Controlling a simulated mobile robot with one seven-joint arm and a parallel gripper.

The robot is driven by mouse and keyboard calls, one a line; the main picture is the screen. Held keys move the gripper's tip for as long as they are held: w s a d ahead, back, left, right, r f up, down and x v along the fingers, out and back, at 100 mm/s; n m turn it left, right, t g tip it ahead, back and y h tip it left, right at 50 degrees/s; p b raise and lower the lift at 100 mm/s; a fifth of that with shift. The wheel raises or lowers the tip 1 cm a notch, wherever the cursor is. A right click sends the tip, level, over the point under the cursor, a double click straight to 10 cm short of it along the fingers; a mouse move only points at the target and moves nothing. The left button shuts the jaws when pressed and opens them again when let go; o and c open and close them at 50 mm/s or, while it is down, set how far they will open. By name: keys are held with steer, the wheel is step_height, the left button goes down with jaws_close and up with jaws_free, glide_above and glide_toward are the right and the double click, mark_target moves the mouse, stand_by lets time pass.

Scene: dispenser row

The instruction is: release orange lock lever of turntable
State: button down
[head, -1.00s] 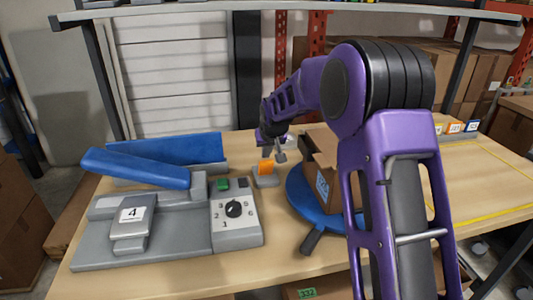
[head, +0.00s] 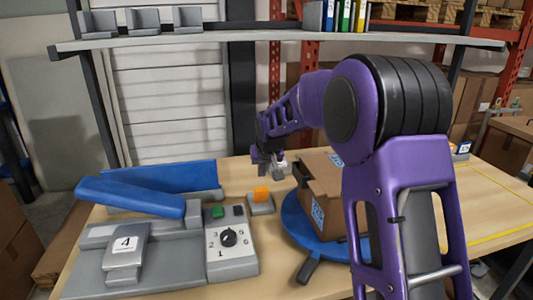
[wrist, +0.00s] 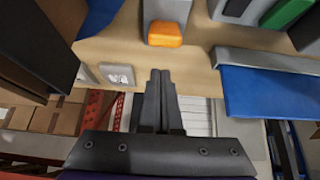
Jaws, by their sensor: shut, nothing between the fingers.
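The orange lock lever (head: 261,194) sits on a small grey block beside the blue turntable (head: 291,217). It also shows near the top of the wrist view (wrist: 165,34). A brown cardboard box (head: 325,187) with printed labels stands on the turntable, partly hidden by my arm. My gripper (head: 279,172) is above and slightly right of the lever, apart from it. In the wrist view my shut, empty fingers (wrist: 160,75) point toward the lever, with a gap between. A dark handle (head: 307,271) sticks out at the turntable's front.
To the left stands a grey machine with a blue arm (head: 130,196), a green button (head: 218,212) and a numbered dial (head: 229,238). A blue trough (head: 165,178) lies behind it. A shelf (head: 270,38) with bins and binders crosses above the back.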

steer(key=v, duration=1.1)
steer(key=shift+s+r+p, duration=0.25)
steer(key=shift+p, duration=0.2)
